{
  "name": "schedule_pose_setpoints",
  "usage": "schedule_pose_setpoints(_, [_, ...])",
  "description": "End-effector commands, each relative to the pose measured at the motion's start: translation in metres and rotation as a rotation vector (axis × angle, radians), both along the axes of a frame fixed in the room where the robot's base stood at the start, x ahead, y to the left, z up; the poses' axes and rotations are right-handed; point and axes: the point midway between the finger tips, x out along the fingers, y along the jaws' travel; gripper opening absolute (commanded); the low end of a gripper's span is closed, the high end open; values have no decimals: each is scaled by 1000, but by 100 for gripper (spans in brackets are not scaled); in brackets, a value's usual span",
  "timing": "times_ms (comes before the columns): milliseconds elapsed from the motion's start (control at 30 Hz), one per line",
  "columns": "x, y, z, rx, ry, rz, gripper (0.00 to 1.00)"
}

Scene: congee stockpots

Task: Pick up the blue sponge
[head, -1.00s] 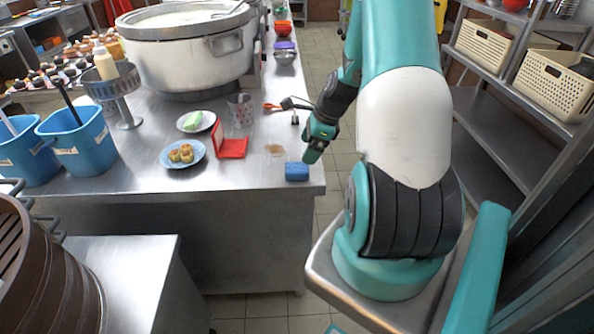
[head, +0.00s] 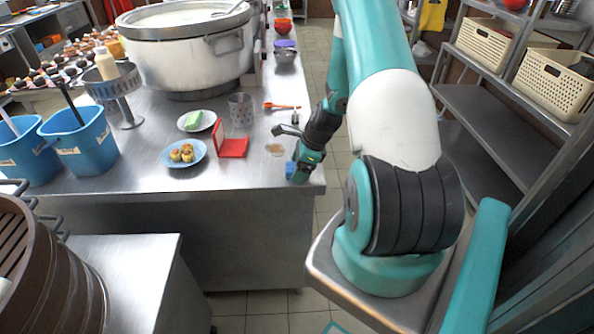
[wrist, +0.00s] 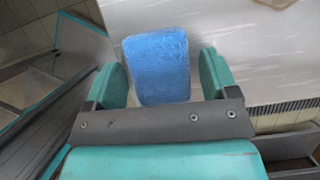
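The blue sponge (head: 289,169) lies at the right front corner of the steel counter. In the head view it is mostly hidden behind my gripper (head: 298,178), which is low over that corner. In the wrist view the sponge (wrist: 157,66) shows between the two teal fingers of my gripper (wrist: 163,72). The fingers are apart. A gap shows between the sponge and the right finger; the left finger is very near the sponge's left edge, and I cannot tell whether it touches.
The steel counter (head: 120,178) also bears a red open case (head: 233,147), a plate of buns (head: 184,154), a plate with a green item (head: 196,121), a clear cup (head: 240,110) and a large pot (head: 188,55). A brown spill (head: 275,149) is behind the sponge. Floor lies right of the counter.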

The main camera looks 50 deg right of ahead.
Motion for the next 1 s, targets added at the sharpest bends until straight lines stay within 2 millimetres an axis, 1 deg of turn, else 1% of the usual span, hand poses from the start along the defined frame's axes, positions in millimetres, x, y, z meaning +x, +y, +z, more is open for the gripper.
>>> schedule_pose_setpoints(33, [0,0,0,0,0,0,68])
schedule_pose_setpoints(67, [0,0,0,0,0,0,61])
schedule_pose_setpoints(100, [0,0,0,0,0,0,52])
schedule_pose_setpoints(167, [0,0,0,0,0,0,38])
schedule_pose_setpoints(200, [0,0,0,0,0,0,35])
schedule_pose_setpoints(467, [0,0,1,0,0,0,35])
schedule_pose_setpoints(633, [0,0,11,0,-2,1,35])
schedule_pose_setpoints(767, [0,0,32,-2,-3,1,35])
schedule_pose_setpoints(867, [1,-1,61,-6,-6,1,35])
schedule_pose_setpoints(900, [1,-1,74,-6,-6,1,35])
schedule_pose_setpoints(967, [1,-1,93,-6,-6,1,35])
schedule_pose_setpoints(1000, [1,-1,106,-6,-6,1,35])
